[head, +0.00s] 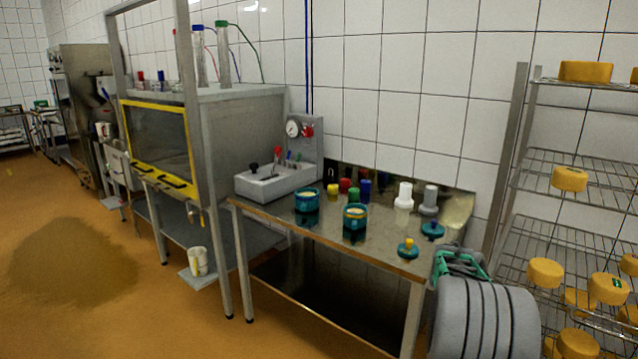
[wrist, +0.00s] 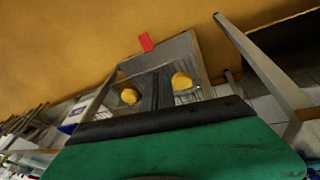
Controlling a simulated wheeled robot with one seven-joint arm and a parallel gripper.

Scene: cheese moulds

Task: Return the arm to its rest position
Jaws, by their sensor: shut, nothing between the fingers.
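My arm shows in the head view as grey ribbed links at the bottom right, in front of the table's right end. My gripper (head: 460,264), green and dark, sits folded at the top of these links, near the table's front right corner. In the wrist view the gripper (wrist: 165,122) fills the bottom as a broad green face with a black edge. It is shut with nothing in it. Its fingertips are hard to make out. Nothing appears to touch it.
A wire rack (head: 560,240) with yellow cheeses stands close on the right. The floor at left is mostly open, with a brownish patch (head: 72,262).

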